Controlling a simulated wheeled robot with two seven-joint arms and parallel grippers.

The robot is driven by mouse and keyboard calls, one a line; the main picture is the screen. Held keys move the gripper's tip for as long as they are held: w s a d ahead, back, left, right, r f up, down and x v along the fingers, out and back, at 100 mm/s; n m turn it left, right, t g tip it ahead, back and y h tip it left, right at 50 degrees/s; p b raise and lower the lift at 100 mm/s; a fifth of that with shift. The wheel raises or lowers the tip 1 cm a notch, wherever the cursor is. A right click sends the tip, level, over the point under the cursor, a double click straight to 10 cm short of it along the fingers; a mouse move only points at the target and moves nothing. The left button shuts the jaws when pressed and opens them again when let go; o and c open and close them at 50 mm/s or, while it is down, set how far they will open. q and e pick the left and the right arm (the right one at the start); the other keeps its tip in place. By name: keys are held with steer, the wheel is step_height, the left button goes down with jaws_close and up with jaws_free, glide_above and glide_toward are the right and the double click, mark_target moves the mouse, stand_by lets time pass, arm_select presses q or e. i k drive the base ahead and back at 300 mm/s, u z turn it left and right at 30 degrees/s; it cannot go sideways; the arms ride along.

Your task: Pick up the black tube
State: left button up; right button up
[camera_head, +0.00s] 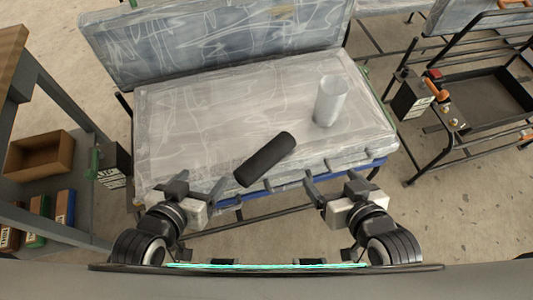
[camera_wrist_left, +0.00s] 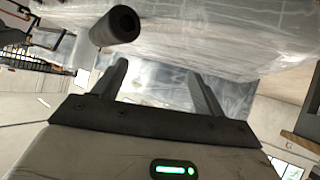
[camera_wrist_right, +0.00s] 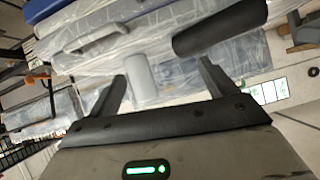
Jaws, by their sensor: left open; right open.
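The black tube (camera_head: 265,159) lies diagonally on the plastic-wrapped seat (camera_head: 190,140), near its front edge, in the head view. It also shows at the top of the left wrist view (camera_wrist_left: 117,26), with its hollow end facing the camera, and at the upper right of the right wrist view (camera_wrist_right: 222,27). My left gripper (camera_head: 200,187) is open and empty, in front of the seat, to the left of the tube's near end. My right gripper (camera_head: 330,185) is open and empty, in front of the seat, to the right of the tube. Neither gripper touches the tube.
A pale cylinder (camera_head: 330,101) stands on the right part of the seat. A wrapped backrest (camera_head: 215,38) rises behind. A shelf unit (camera_head: 50,105) with a brown bin (camera_head: 40,155) is at left. A black metal frame (camera_head: 480,100) is at right. The seat's middle is clear.

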mark_target(265, 159)
steer(key=k, duration=0.5)
steer(key=z, duration=2.1)
steer(key=i, duration=1.55)
steer(key=u, duration=3.25)
